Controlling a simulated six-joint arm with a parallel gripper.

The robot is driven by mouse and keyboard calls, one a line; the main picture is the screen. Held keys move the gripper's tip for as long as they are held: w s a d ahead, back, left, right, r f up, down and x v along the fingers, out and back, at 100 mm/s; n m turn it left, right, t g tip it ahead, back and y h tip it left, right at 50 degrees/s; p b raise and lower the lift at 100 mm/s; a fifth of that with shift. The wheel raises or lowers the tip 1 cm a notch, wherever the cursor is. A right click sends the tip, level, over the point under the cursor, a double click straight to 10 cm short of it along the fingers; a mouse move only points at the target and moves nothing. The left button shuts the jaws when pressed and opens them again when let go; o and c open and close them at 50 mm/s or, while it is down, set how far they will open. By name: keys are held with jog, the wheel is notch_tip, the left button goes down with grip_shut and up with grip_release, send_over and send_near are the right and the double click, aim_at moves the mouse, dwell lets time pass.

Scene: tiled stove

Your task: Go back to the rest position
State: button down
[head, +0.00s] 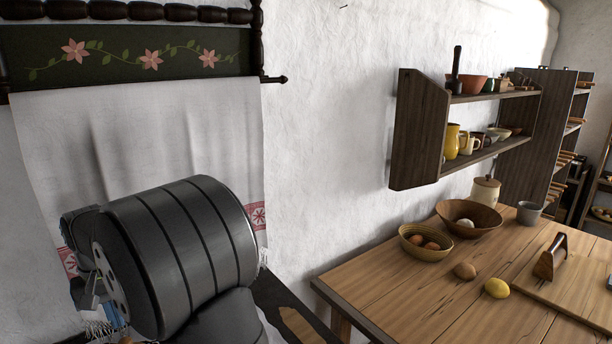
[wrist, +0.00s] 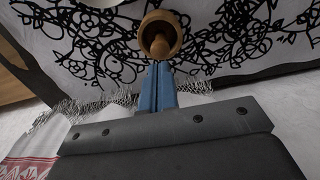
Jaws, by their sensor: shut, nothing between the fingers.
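My gripper (wrist: 158,72) shows in the wrist view as two blue fingers pressed together, with nothing between them. A round, turned wooden piece (wrist: 161,22) with a dark hollow shows just beyond the fingertips; I cannot tell whether they touch it. In the head view my dark grey arm fills the lower left, in front of the hanging white towel (head: 190,135). The gripper itself is mostly hidden there.
A fringed cloth with black floral drawing (wrist: 90,45) lies beyond the fingers.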

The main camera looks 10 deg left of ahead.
aim_at(124, 339)
notch_tip(124, 339, down, 4)
jog(key=shift+r, duration=0.2)
notch_tip(124, 339, up, 9)
dwell(0.3)
jog(key=c, duration=2.1)
grip_release()
jog(key=shift+s+d+r, duration=0.1)
